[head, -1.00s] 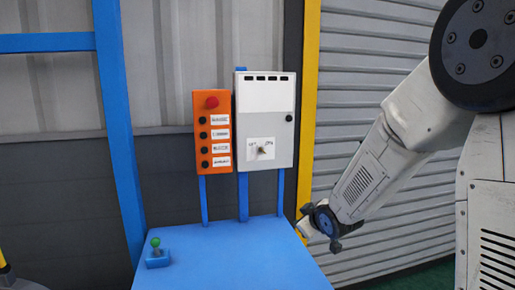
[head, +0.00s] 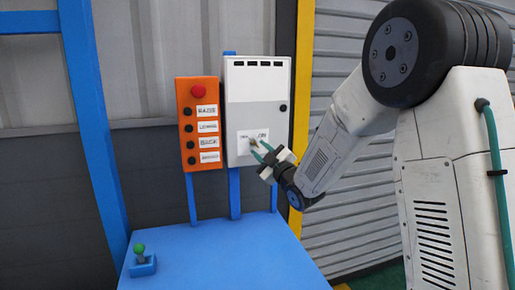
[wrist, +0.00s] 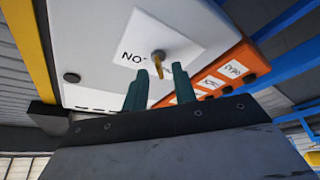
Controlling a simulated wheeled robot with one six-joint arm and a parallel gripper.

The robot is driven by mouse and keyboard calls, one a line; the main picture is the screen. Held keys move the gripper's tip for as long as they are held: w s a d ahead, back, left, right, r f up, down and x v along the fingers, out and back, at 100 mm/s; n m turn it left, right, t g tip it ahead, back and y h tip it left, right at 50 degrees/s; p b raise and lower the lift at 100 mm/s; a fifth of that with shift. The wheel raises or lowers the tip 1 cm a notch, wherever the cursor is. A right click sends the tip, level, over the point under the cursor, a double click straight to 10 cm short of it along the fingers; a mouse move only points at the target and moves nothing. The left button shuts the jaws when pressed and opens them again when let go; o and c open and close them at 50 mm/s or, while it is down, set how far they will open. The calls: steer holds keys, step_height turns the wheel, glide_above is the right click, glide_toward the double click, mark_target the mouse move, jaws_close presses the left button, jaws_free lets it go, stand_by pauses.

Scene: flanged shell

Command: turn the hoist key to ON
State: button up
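The hoist key (head: 253,142) is a small brass-coloured key on a white label plate low on the front of a pale grey box (head: 257,100). My gripper (head: 260,151) is at the plate, coming from the lower right. In the wrist view my gripper (wrist: 160,72) is open, with its two teal fingers apart on either side of the key. I cannot tell whether either finger touches it. The key's exact angle is unclear.
An orange panel (head: 199,125) with a red knob and several black buttons stands close to the box's left. A yellow post (head: 302,90) stands to the right.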

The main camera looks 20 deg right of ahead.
steer(key=shift+x, duration=1.2)
jaws_close()
